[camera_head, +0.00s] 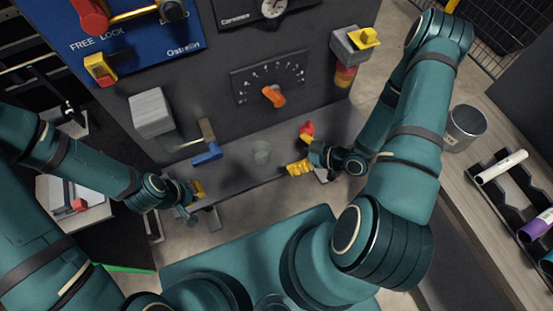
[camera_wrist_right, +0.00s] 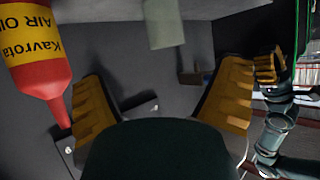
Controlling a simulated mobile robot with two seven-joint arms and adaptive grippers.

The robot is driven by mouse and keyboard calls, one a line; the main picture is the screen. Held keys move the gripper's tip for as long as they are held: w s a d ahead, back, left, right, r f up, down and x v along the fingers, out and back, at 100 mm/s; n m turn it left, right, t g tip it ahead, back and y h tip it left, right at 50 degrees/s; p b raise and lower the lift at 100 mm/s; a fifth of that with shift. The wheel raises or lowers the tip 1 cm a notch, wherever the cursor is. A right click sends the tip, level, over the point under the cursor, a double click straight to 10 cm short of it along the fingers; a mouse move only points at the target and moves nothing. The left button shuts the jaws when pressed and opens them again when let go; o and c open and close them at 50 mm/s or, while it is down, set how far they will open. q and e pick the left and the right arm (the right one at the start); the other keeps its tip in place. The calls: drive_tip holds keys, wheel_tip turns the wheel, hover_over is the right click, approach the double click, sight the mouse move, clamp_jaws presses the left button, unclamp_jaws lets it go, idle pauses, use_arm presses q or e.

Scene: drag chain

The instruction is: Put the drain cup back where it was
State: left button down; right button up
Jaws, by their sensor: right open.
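A small pale translucent cup (camera_head: 261,152), which looks like the drain cup, shows at the front of the grey machine in the head view. In the right wrist view a pale translucent cylinder (camera_wrist_right: 163,22), likely the same cup, is at the top, beyond the fingertips and between them. My right gripper (camera_head: 298,168) is to the right of the cup and apart from it. Its yellow fingers (camera_wrist_right: 165,95) are spread with nothing between them. My left gripper (camera_head: 197,190) is lower left of the cup and apart from it; its opening is too small to judge.
A blue-handled part (camera_head: 207,154) juts from the machine left of the cup. A red-and-yellow oil bottle (camera_wrist_right: 38,60) stands close beside one right finger in the wrist view.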

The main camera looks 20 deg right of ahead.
sight(268, 154)
drive_tip(key=w+a+m+g+h, duration=0.2)
drive_tip(key=a+m, duration=0.1)
drive_tip(key=a+m+g+h, duration=0.1)
drive_tip(key=a+m, duration=0.1)
drive_tip(key=shift+w+a+h, duration=0.15)
drive_tip(key=shift+w+h, duration=0.25)
drive_tip(key=s+a+r+m+g+h, duration=0.1)
drive_tip(key=s+a+r+m+g, duration=0.1)
drive_tip(key=s+a+m, duration=0.3)
drive_tip(key=shift+a+r+m+g+h, duration=0.25)
drive_tip(key=shift+a+g, duration=0.25)
drive_tip(key=shift+g, duration=0.4)
